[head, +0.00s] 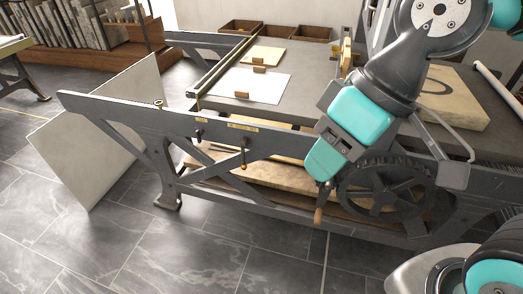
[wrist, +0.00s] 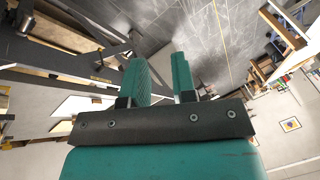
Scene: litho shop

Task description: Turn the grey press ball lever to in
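The grey press (head: 120,108) stands across the middle of the head view. Its side rail carries small fittings: a brass knob (head: 158,103) standing up near the left end, a dark knob (head: 198,135), and a lever with a brass ball (head: 243,165) hanging below a brass plate. I cannot tell for certain which is the ball lever or its position. My gripper (head: 320,170) is in front of the rail, right of these fittings and apart from them, pointing down and left. In the wrist view its two teal fingers (wrist: 161,75) stand apart with nothing between them.
A pale slab (head: 95,130) leans against the press's left end. White paper (head: 250,85) lies on the bed. The tiled floor in front is clear.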

